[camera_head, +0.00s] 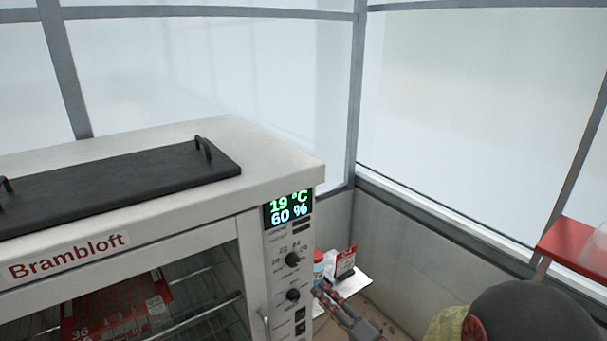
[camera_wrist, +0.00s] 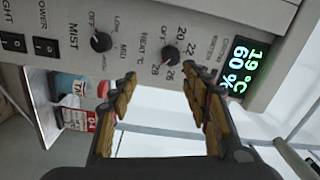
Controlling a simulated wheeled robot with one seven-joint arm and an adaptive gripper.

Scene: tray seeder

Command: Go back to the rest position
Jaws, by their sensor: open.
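My gripper (camera_head: 328,292) is in front of the right-hand control panel of a white cabinet labelled Brambloft (camera_head: 225,140). In the wrist view, my gripper (camera_wrist: 162,88) is open, with nothing between its fingers. The cabinet's panel (camera_wrist: 130,25) shows at the top of that view, just past the fingertips. I cannot tell whether a fingertip touches it. The heat knob (camera_wrist: 170,53) is close to the fingertips, and the mist knob (camera_wrist: 101,41) lies to its left. The display (camera_head: 288,207) reads 19 °C and 60 %.
A small shelf (camera_head: 352,279) beside the cabinet holds a red-capped container (camera_head: 318,257) and a red-and-white box (camera_head: 345,261). Red trays (camera_head: 118,310) show behind the cabinet's glass. A red surface (camera_head: 572,246) is at the far right. Glazed walls close off the back.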

